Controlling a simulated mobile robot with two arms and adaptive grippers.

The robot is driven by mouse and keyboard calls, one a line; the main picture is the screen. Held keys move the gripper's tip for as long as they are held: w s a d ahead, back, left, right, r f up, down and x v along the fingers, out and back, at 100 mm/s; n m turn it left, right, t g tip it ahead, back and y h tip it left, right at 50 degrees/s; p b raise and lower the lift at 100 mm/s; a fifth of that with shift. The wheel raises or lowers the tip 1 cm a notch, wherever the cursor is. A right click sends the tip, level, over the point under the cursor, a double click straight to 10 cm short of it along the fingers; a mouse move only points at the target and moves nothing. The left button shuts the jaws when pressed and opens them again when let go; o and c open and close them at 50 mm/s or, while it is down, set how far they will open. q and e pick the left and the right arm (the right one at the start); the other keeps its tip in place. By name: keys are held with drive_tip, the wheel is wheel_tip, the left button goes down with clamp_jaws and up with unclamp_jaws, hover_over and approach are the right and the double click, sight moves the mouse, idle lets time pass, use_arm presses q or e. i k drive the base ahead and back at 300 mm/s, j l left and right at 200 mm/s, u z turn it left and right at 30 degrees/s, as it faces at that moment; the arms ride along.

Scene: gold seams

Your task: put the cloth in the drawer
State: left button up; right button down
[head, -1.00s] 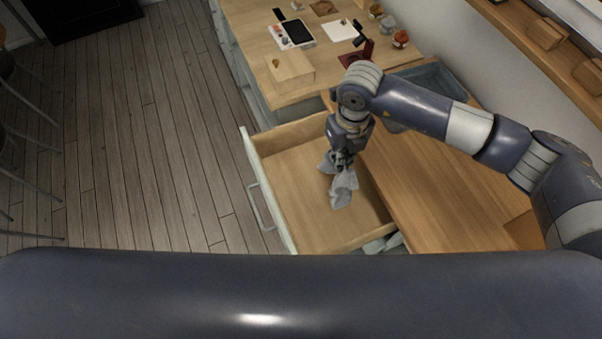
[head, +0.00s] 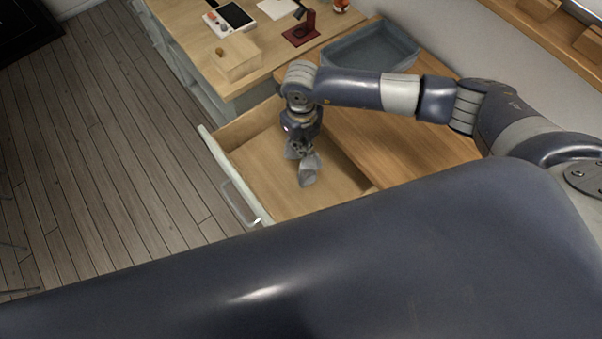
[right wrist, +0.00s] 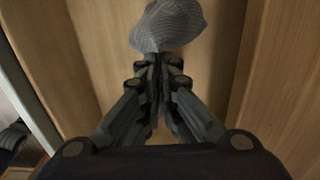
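The grey cloth (head: 308,169) hangs bunched from my right gripper (head: 303,148), over the open wooden drawer (head: 262,180). In the right wrist view the gripper's fingers (right wrist: 156,75) are closed together, and the cloth (right wrist: 168,27) bulges out beyond their tips. The drawer's floor (right wrist: 105,40) lies below the cloth. Whether the cloth touches the drawer floor I cannot tell. The drawer is pulled out, with its pale front and handle (head: 240,203) toward the left.
A grey-blue bin (head: 372,48) stands on the wooden counter behind my right arm. A wooden box (head: 238,57), a tablet (head: 231,17) and a dark red stand (head: 301,32) sit on the far counter. Bare plank floor (head: 110,150) lies left. My own large dark link covers the foreground.

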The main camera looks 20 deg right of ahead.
sight(250, 148)
drive_tip(key=k+l+u, duration=0.15)
drive_tip(key=u, duration=0.25)
drive_tip(key=k+l+u, duration=0.15)
drive_tip(key=l+u, duration=0.25)
